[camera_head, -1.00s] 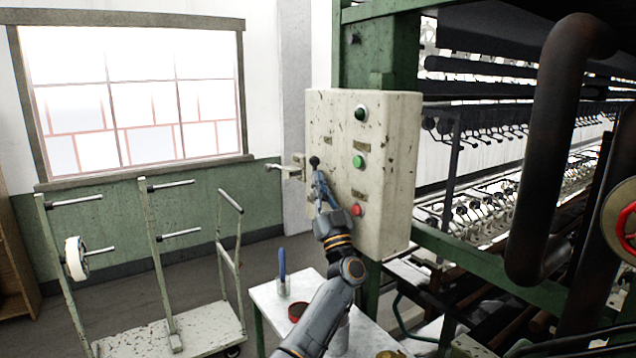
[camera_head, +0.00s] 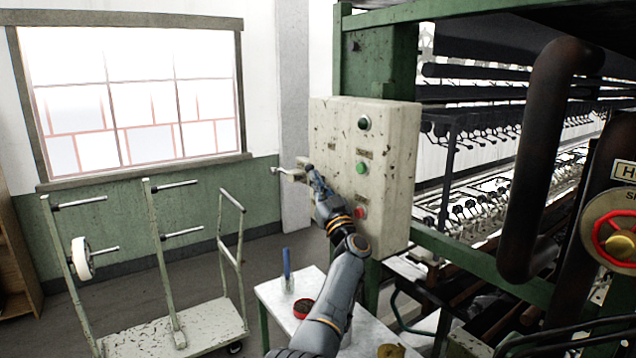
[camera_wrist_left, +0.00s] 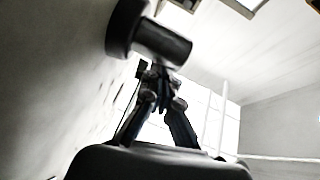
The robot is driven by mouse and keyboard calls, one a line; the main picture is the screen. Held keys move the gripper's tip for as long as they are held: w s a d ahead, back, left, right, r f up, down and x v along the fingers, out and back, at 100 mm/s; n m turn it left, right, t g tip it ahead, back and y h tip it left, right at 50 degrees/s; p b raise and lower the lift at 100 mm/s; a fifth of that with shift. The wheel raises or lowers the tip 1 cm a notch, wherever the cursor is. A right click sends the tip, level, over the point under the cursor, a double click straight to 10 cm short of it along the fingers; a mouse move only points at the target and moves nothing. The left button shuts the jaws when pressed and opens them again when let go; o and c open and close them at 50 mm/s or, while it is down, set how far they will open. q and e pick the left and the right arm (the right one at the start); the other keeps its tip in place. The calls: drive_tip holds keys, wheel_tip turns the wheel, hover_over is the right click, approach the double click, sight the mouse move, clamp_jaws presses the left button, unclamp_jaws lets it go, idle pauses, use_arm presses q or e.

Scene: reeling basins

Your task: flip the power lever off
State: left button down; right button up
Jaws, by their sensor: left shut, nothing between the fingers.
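The pale, chipped control box (camera_head: 388,165) is on the green machine frame, with a dark button (camera_head: 364,123), a green button (camera_head: 361,168) and a red button (camera_head: 361,212). My left gripper (camera_head: 312,172) is at the left part of its front face, shut and empty. The power lever's black knob cannot be made out in the head view; my gripper covers that area, so its position cannot be told. In the left wrist view a dark cylindrical part (camera_wrist_left: 160,45) is just beyond my shut fingertips (camera_wrist_left: 158,75); contact is unclear. My right gripper is not in view.
A pale metal fitting (camera_head: 287,171) sticks out left of the box. A small table (camera_head: 272,292) below carries a blue upright item (camera_head: 287,265) and a red round container (camera_head: 303,308). A cart (camera_head: 205,325) stands left. Thick dark pipes (camera_head: 540,150) stand right.

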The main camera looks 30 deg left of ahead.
use_arm(q)
drive_tip(key=shift+w+a+f, duration=0.2)
drive_tip(key=shift+w+a, duration=0.1)
drive_tip(key=shift+a, duration=0.1)
drive_tip(key=shift+w+a+b, duration=0.1)
drive_tip(key=shift+a+b, duration=0.35)
drive_tip(key=shift+b, duration=0.05)
idle(0.5)
idle(0.4)
